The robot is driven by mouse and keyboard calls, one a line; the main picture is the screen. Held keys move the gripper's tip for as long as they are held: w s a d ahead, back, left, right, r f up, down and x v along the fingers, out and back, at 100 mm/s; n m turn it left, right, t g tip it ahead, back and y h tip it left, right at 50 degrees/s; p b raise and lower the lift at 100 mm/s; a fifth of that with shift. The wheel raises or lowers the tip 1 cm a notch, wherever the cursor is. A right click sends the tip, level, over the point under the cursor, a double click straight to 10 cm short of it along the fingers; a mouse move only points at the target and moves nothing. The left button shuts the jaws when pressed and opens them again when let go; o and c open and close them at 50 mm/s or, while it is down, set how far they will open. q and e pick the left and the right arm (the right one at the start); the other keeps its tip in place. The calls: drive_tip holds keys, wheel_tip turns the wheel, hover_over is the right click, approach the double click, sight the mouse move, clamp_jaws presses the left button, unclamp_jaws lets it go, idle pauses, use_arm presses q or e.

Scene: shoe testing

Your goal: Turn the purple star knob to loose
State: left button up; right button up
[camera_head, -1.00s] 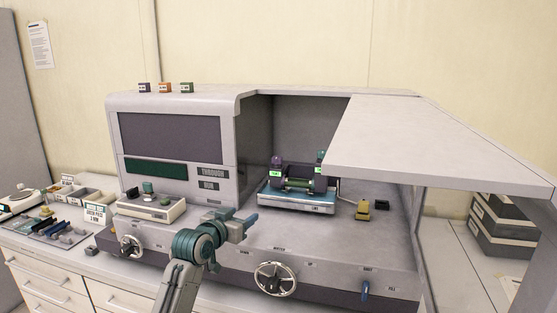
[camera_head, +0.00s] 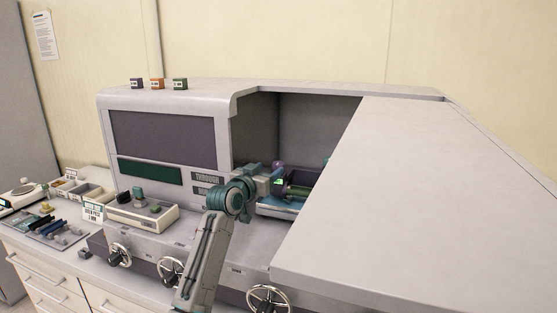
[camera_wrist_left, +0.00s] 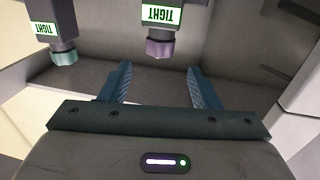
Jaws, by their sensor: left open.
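The purple knob (camera_head: 278,164) is at the left end of the dark fixture inside the machine's open bay, partly hidden by my gripper. The left wrist view shows the purple knob (camera_wrist_left: 160,48) on a dark block, beside a green label (camera_wrist_left: 161,15) that reads TIGHT, upside down in this view. My left gripper (camera_wrist_left: 158,72) is open and empty. Its fingers point toward the purple knob, which lies between their lines, just beyond the tips and apart from them. A teal knob (camera_wrist_left: 63,54) with its own TIGHT label is to the left. My right gripper is not in view.
The grey machine hood (camera_head: 400,190) overhangs the bay on the right and hides much of it. A control box (camera_head: 140,215) stands left of my arm. Handwheels (camera_head: 268,299) line the machine's front. Small coloured blocks (camera_head: 158,84) sit on top.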

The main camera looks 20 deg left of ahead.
sight(276, 166)
use_arm(q)
drive_tip(key=w+p, duration=0.1)
drive_tip(key=w, duration=0.2)
drive_tip(key=w+d+p, duration=0.1)
drive_tip(key=w, duration=0.2)
drive_tip(key=shift+w+d+f, duration=0.1)
drive_tip(key=shift+w+d, duration=0.05)
drive_tip(key=shift+w, duration=0.25)
drive_tip(key=shift+w+f, duration=0.1)
drive_tip(key=c, duration=1)
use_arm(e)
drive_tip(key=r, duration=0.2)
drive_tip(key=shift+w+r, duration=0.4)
